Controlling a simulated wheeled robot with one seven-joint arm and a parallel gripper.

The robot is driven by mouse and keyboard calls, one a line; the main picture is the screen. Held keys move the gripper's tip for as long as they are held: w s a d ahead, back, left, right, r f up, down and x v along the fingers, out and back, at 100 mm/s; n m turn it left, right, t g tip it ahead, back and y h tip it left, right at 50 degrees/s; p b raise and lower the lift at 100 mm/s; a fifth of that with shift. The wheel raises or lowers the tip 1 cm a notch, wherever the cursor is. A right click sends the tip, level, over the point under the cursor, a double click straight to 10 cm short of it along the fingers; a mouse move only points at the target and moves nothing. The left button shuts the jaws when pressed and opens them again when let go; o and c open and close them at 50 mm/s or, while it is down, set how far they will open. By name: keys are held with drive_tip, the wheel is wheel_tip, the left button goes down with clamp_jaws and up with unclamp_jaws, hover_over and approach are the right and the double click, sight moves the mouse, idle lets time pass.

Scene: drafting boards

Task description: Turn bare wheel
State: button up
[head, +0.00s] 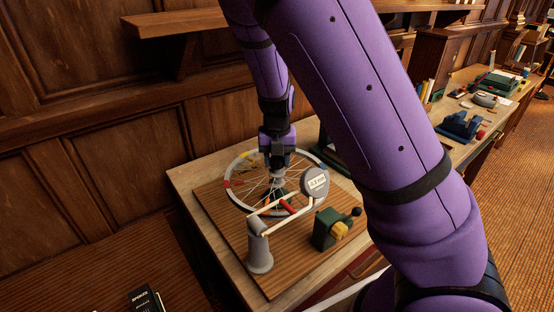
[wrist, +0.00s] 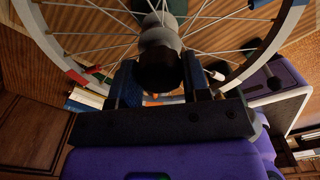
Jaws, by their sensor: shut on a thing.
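The bare wheel (head: 228,187) is a silver spoked rim with no tyre, lying about flat above a wooden board. Its rim carries coloured marks, red and yellow among them. The rim also shows in the wrist view (wrist: 42,38), with spokes running to a grey hub (wrist: 157,37). My gripper (head: 277,172) comes down from above over the wheel's middle. In the wrist view my gripper (wrist: 162,86) has its two fingers on either side of the dark end of the hub and is shut on it. The finger contact is partly hidden by that dark end.
A round dial gauge (head: 315,181) and a grey post (head: 259,252) with pale arms stand at the wheel's near side. A green block device (head: 332,229) with a black knob is to the right. The wooden board (head: 285,278) is bare at the front. A wall shelf (head: 185,22) hangs behind.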

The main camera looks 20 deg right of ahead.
drive_tip(key=shift+m, duration=1.4)
drive_tip(key=shift+m, duration=1.5)
drive_tip(key=o, duration=1.3)
drive_tip(key=shift+r, duration=0.1)
wheel_tip(320, 180, up, 11)
drive_tip(key=shift+f, duration=0.2)
